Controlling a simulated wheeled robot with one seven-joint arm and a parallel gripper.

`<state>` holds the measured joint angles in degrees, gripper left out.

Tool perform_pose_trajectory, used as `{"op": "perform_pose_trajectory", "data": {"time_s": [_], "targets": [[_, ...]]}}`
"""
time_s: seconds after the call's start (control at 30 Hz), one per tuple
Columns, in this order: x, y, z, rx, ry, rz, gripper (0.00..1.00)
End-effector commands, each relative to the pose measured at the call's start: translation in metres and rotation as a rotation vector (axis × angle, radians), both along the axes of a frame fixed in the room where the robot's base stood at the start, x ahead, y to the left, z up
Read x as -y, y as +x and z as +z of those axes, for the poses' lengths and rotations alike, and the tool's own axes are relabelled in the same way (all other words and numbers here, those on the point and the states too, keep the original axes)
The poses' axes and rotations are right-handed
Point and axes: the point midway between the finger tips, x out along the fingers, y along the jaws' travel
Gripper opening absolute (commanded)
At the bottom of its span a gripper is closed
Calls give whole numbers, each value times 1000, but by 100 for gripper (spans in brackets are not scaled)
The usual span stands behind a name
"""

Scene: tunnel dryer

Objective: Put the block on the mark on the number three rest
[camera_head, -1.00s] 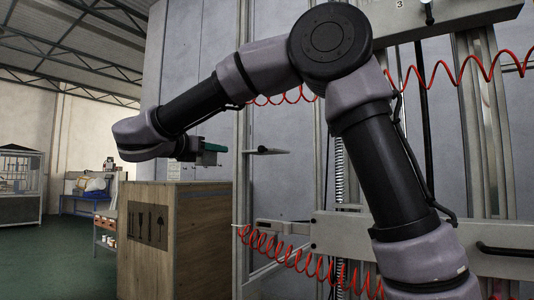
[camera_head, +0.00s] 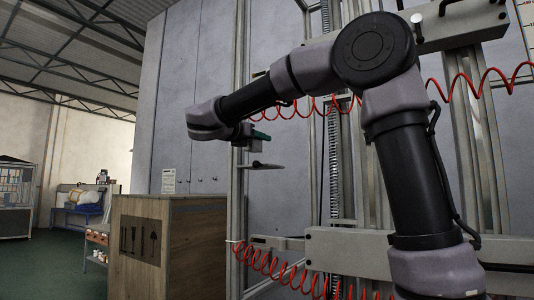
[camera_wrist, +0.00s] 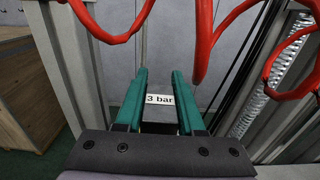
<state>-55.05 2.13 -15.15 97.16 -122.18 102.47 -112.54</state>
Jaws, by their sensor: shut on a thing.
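My gripper (camera_head: 257,135) is near the centre of the head view, with a green finger showing. In the wrist view, my gripper (camera_wrist: 160,82) has its two green fingers shut on a grey block (camera_wrist: 159,112). A white label reading "3 bar" (camera_wrist: 159,99) shows between the fingers. In the head view the block (camera_head: 250,146) shows small and grey under the finger. A dark, thin rest (camera_head: 264,167) sticks out from the upright just below it. I cannot tell whether the block touches the rest. The mark on it cannot be made out.
A wooden crate (camera_head: 185,245) stands below and left of the rest. Red coiled hoses (camera_head: 300,275) hang in front of the panels, and red hose loops (camera_wrist: 205,40) pass close to the fingers in the wrist view. Metal uprights stand close by.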

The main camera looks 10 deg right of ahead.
Motion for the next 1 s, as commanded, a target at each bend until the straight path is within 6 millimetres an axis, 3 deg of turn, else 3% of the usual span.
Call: {"op": "perform_pose_trajectory", "data": {"time_s": [0.1, 0.4, 0.63, 1.0], "targets": [[15, 15, 1, 2, -1, -1, 0], [34, 34, 1, 1, -1, -1, 0], [33, 34, -31, -1, -2, 3, 0], [33, 34, -35, 1, 0, 1, 0]]}}
